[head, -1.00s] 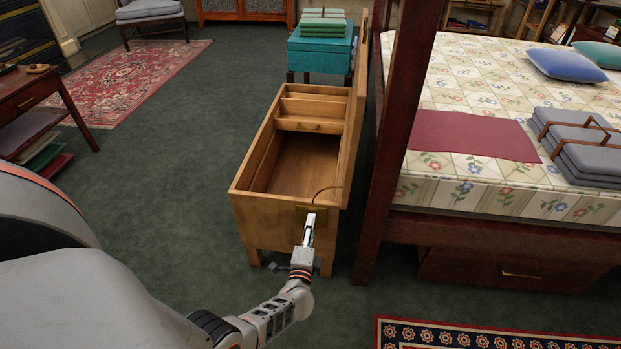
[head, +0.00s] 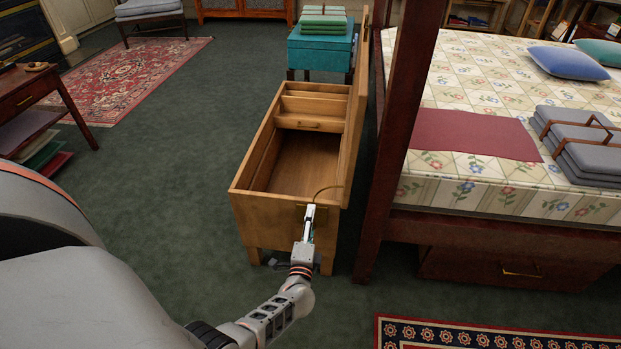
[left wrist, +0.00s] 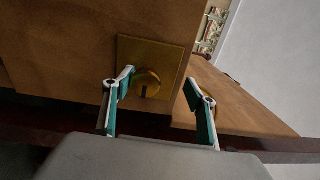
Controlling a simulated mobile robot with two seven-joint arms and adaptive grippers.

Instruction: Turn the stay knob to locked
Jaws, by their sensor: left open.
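The stay knob (left wrist: 147,82) is a round brass knob with a dark slot mark near its lower edge. It sits on a square brass plate (left wrist: 172,58) on the end of the wooden chest (head: 262,210). My left gripper (left wrist: 160,76) is open in front of the plate, with one teal-padded finger on each side of the knob. The knob lies nearer the left finger in the wrist view; I cannot tell if they touch. In the head view my left gripper (head: 309,215) reaches the chest's near end and hides the knob. My right gripper is not in view.
The chest's lid (head: 355,120) stands open on its right side. A dark red bedpost (head: 400,110) and the bed (head: 460,190) stand close to the right. A teal box (head: 320,52) stands behind the chest.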

